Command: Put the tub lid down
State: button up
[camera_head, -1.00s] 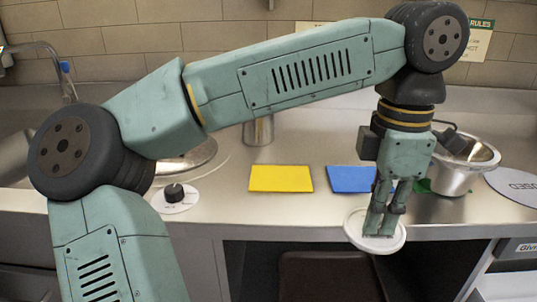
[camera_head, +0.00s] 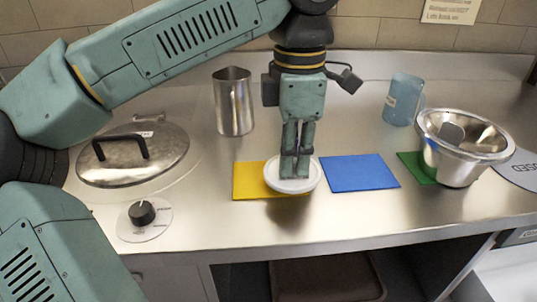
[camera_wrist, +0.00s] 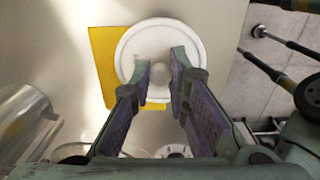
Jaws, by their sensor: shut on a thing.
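The tub lid (camera_head: 313,180) is a round white disc with a small knob at its centre. My gripper (camera_head: 295,172) is shut on the lid's knob from above, and the knob shows between the two fingers in the wrist view (camera_wrist: 160,75). The lid is over the right part of the yellow mat (camera_head: 246,182), its right side reaching past the mat toward the blue mat (camera_head: 360,173). A dark shadow lies on the counter in front of the lid. I cannot tell for sure whether the lid touches the mat.
A metal bowl (camera_head: 446,160) stands on the green mat (camera_head: 411,166) at right. A blue cup (camera_head: 402,100) and a metal pitcher (camera_head: 233,108) stand behind. The counter front (camera_head: 290,225) is clear.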

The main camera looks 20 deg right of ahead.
aim_at(269, 162)
jog(key=w, duration=0.1)
jog(key=w+a, duration=0.1)
jog(key=w, duration=0.1)
jog(key=shift+a+f, duration=0.1)
jog(key=shift+a, duration=0.1)
jog(key=shift+w+a+f+p, duration=0.25)
jog(key=shift+w, duration=0.2)
jog(key=shift+w+a+f+p, duration=0.2)
jog(key=shift+w+f+p, duration=0.05)
jog(key=shift+w, duration=0.15)
notch_tip(269, 162, down, 2)
jog(key=shift+f, duration=0.65)
jog(key=o, duration=0.8)
jog(key=shift+r, duration=0.1)
notch_tip(269, 162, up, 12)
jog(key=shift+r+p, duration=0.2)
jog(key=shift+p, duration=0.1)
